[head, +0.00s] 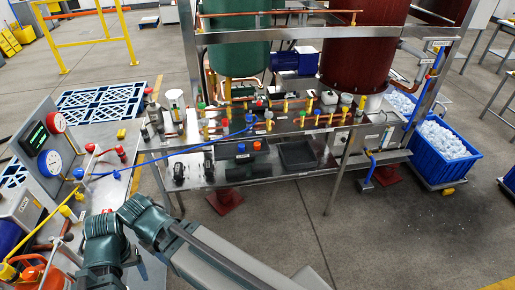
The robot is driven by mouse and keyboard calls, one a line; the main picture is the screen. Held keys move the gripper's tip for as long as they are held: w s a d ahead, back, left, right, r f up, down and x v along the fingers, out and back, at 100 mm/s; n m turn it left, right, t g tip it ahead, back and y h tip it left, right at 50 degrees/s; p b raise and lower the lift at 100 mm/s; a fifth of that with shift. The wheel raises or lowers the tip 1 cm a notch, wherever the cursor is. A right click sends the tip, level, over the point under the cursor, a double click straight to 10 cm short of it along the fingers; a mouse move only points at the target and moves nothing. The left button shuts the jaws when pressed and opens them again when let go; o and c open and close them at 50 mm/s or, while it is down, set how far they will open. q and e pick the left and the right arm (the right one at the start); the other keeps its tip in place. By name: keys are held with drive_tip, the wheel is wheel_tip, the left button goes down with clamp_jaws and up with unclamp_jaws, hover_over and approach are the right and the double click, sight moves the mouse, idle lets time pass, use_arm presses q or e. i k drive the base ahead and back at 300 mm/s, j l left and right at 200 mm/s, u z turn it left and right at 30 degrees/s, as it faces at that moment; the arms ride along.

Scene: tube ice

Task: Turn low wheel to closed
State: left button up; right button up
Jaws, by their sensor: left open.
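A gauge manifold stands on the bench at the left of the head view, with a red-rimmed gauge (56,122) and a blue-rimmed gauge (50,163). A small blue wheel (78,173) sits beside the blue gauge, and a small red wheel (90,148) sits above it. No label naming the low wheel is readable, and the turn position of either wheel is too small to tell. My left gripper (64,238) is at the lower left, open, below and apart from the blue wheel. It is partly hidden by my arm. My right gripper is not in view.
A blue hose (165,155) runs from the manifold across to the steel pipework bench (290,165). Yellow fittings (65,210) and an orange-red bottle (40,274) crowd the near left. Blue crates of ice (445,150) stand at the right.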

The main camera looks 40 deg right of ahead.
sight(268, 114)
drive_tip(key=z, duration=1.2)
